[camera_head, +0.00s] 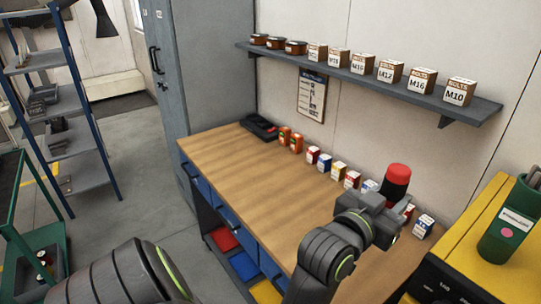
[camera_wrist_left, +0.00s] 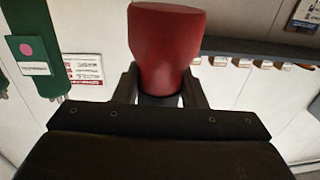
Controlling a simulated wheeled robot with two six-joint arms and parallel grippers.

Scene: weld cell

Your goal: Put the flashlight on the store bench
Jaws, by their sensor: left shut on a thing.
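The flashlight (camera_head: 398,176), with a red head and a dark lower part, stands about upright in my left gripper (camera_head: 396,200), above the right part of the bench. The left wrist view shows the red head (camera_wrist_left: 166,48) large between the two fingers of my left gripper (camera_wrist_left: 160,92), which is shut on the dark part below it. The bench (camera_head: 265,190) has a wooden top and blue drawers. My arm hides part of its right end. My right gripper is not in view.
Small boxes (camera_head: 338,170) line the back of the bench top, with a dark case (camera_head: 259,128) at its far end. A wall shelf (camera_head: 410,85) with more boxes hangs above. A yellow cabinet (camera_head: 465,240) with a green holder (camera_head: 507,235) stands right. The bench's left and middle are clear.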

